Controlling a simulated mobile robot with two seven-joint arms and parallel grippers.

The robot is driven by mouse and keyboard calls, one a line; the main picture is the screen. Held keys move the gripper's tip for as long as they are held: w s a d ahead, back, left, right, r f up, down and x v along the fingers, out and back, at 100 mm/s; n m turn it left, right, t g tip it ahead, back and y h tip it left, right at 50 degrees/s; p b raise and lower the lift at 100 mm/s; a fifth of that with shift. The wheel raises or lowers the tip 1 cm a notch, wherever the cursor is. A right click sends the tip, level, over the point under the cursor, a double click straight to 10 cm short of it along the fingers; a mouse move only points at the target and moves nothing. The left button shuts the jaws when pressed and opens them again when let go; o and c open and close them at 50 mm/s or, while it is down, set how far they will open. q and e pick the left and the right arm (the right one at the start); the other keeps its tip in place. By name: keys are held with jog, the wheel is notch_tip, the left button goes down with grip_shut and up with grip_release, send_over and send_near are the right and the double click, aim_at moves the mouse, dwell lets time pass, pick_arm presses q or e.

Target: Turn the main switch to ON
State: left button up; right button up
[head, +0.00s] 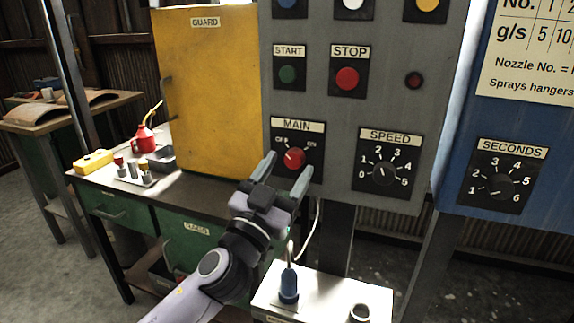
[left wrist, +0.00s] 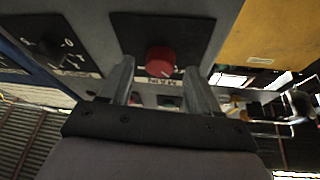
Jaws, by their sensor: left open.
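The main switch (head: 294,158) is a red round knob on a black plate labelled MAIN, with OFF at its upper left and ON at its upper right. Its pointer mark seems turned toward OFF. My left gripper (head: 286,170) is open just in front of the plate, with one finger to each side of the knob. In the left wrist view the red knob (left wrist: 160,62) shows between and beyond the two open fingertips (left wrist: 160,75). I cannot tell a touch from these views; no grip on the knob shows. My right gripper is not in view.
The SPEED dial (head: 383,173) sits right of the switch, with the START (head: 287,74) and STOP (head: 347,78) buttons above. A yellow guard (head: 210,90) stands at left. Below are a bench (head: 205,192) with a red oil can (head: 145,139) and a white box with a blue-handled tool (head: 289,284).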

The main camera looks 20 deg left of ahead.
pick_arm(q)
jog(key=shift+w+r, duration=0.15)
jog(key=shift+w, duration=0.25)
jog(key=shift+c, duration=0.3)
jog(key=c, duration=1)
